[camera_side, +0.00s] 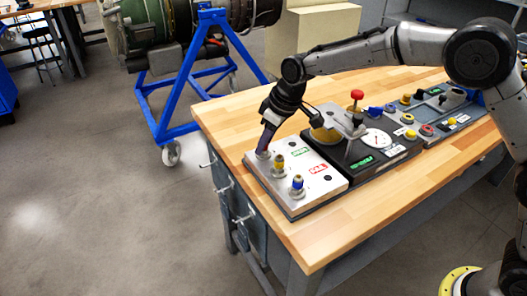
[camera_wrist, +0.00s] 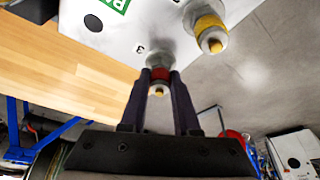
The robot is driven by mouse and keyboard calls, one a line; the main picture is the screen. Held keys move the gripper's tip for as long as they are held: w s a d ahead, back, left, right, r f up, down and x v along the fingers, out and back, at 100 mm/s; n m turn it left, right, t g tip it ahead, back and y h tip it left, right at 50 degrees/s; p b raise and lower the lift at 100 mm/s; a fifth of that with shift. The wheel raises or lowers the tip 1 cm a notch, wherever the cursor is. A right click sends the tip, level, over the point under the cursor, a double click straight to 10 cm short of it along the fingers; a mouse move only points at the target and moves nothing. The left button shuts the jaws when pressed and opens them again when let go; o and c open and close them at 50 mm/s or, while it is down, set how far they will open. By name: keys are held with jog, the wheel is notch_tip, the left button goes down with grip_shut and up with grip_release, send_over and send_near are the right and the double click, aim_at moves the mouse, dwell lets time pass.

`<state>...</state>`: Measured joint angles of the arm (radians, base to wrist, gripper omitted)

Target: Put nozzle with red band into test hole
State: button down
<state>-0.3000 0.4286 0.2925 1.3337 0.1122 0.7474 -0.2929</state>
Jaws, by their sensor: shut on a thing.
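The nozzle with the red band (camera_wrist: 160,74) stands at the white plate (camera_wrist: 130,38) beside a printed mark that looks like a 3. My gripper (camera_wrist: 160,80) is shut on this nozzle, one finger on each side of the red band. In the side view my gripper (camera_side: 266,140) points down at the plate's left corner. It largely hides the nozzle there. Its lower end meets or nearly meets the plate; I cannot tell whether it is fully seated. I cannot make out which opening is the test hole.
A yellow-banded nozzle (camera_side: 278,163) and a blue-banded nozzle (camera_side: 297,186) stand close by on the plate. Right of it is a black unit (camera_side: 385,155) with a clamp, a red knob (camera_side: 357,95) and a white dial (camera_side: 377,138). Bare wood (camera_side: 380,198) lies in front.

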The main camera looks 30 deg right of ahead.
aim_at(268, 155)
jog(key=shift+r, duration=0.1)
jog(key=shift+r, duration=0.35)
jog(key=shift+r, duration=0.25)
jog(key=shift+r, duration=2.15)
jog(key=shift+s+d, duration=0.2)
jog(key=shift+s, duration=0.2)
jog(key=s+d+r+m+h, duration=0.1)
jog(key=d+r+m, duration=0.1)
jog(key=d+r, duration=0.5)
jog(key=d+r+m, duration=0.2)
jog(key=d+r, duration=0.1)
jog(key=d, duration=0.8)
jog(key=shift+t+h, duration=0.3)
jog(key=shift+d+f, duration=0.2)
jog(key=shift+f, duration=0.9)
jog(key=shift+d+f, duration=0.15)
jog(key=shift+f, duration=0.9)
